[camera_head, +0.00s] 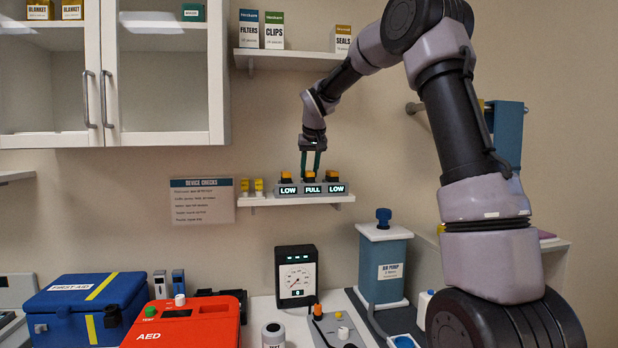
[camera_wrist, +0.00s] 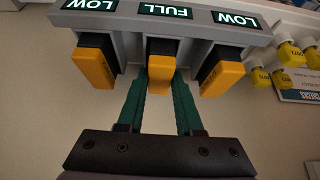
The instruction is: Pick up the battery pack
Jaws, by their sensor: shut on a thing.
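A grey charging dock (camera_head: 298,195) stands on a small wall shelf. It holds three battery packs with yellow-orange tops, and its displays read LOW, FULL and LOW. My gripper (camera_head: 310,170) reaches down from above to the middle battery pack (camera_head: 310,174), the one at FULL. In the wrist view its green fingers (camera_wrist: 160,85) are shut on both sides of the middle pack (camera_wrist: 162,72), which still sits in its slot. The left LOW pack (camera_head: 287,175) and right LOW pack (camera_head: 332,176) stand close beside it. The dock also shows in the wrist view (camera_wrist: 205,30).
Yellow bottles or tags (camera_head: 252,185) stand at the shelf's left end. A shelf with boxes (camera_head: 290,58) is above, and a white cabinet (camera_head: 165,90) is to the left. Below are a red AED (camera_head: 205,325), a gauge (camera_head: 297,277) and a blue-grey pump (camera_head: 384,262).

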